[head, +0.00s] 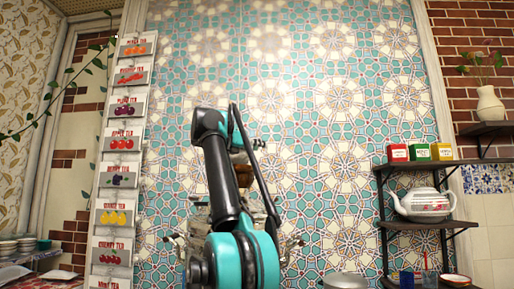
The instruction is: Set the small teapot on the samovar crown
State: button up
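A silvery, ornate thing that looks like the samovar (288,243) stands at the bottom middle in front of the tiled wall. My arm covers most of it, so its crown is not clear. A small brown patch (243,177) shows above it behind my arm; I cannot tell what it is. A white teapot (424,205) with a red mark sits on the middle shelf at the right; I cannot tell whether it is the task's small teapot. My arm rises from the bottom middle and bends over at the top. My gripper is not visible.
Dark wall shelves (430,225) at the right hold red, green and yellow tins (420,152). A vase (489,105) stands higher up. A pale lidded pot (345,281) is at the bottom. A strip of tea cards (118,165) hangs at the left, near stacked dishes (17,245).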

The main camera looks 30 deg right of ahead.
jog(key=v, duration=1.2)
